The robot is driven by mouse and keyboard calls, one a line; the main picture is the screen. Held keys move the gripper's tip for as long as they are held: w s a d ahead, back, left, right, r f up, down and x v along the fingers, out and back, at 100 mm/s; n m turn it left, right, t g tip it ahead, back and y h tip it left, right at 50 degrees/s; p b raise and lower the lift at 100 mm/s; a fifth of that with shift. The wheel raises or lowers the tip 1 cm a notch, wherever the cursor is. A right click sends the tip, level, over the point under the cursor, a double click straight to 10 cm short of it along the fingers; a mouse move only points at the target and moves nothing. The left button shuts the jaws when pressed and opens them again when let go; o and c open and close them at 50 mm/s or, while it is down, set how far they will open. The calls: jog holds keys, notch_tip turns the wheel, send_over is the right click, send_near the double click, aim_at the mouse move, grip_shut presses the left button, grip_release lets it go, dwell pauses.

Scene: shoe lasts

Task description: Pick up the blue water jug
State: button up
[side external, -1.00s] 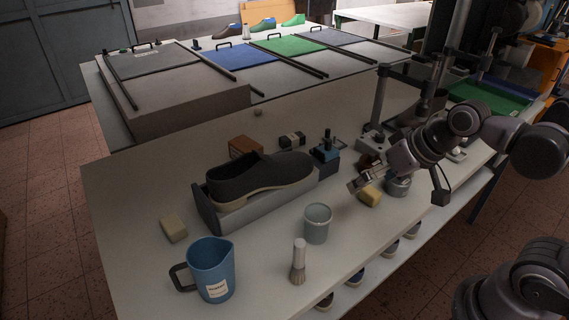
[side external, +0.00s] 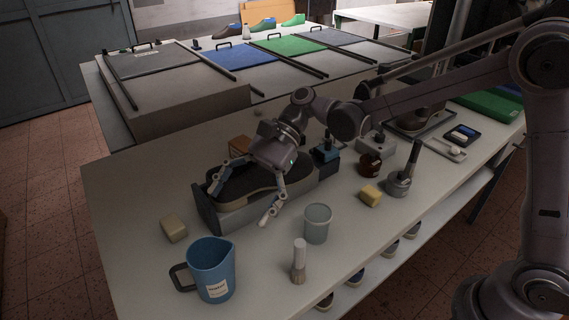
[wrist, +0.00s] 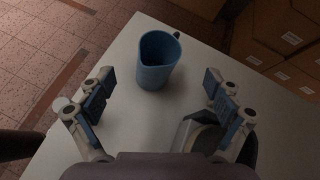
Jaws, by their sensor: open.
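The blue water jug (side external: 213,268) stands upright at the near left corner of the table, its dark handle pointing left and a white label on its front. In the wrist view the jug (wrist: 158,62) is ahead, between the lines of the two fingers but beyond their tips.
A grey cup (side external: 317,224) and a white-handled brush (side external: 299,262) stand right of the jug. A yellowish block (side external: 173,228) lies behind it. The table's edge is close beside the jug.

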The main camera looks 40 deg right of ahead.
jog(key=a+f+m+g+y, duration=0.1)
jog(key=a+g, duration=0.1)
jog(key=a, duration=0.1)
send_near(202, 290)
jog(key=shift+a+f, duration=0.4)
jog(key=shift+f, duration=0.1)
jog(key=shift+x, duration=3.1)
jog(key=c, duration=1.4)
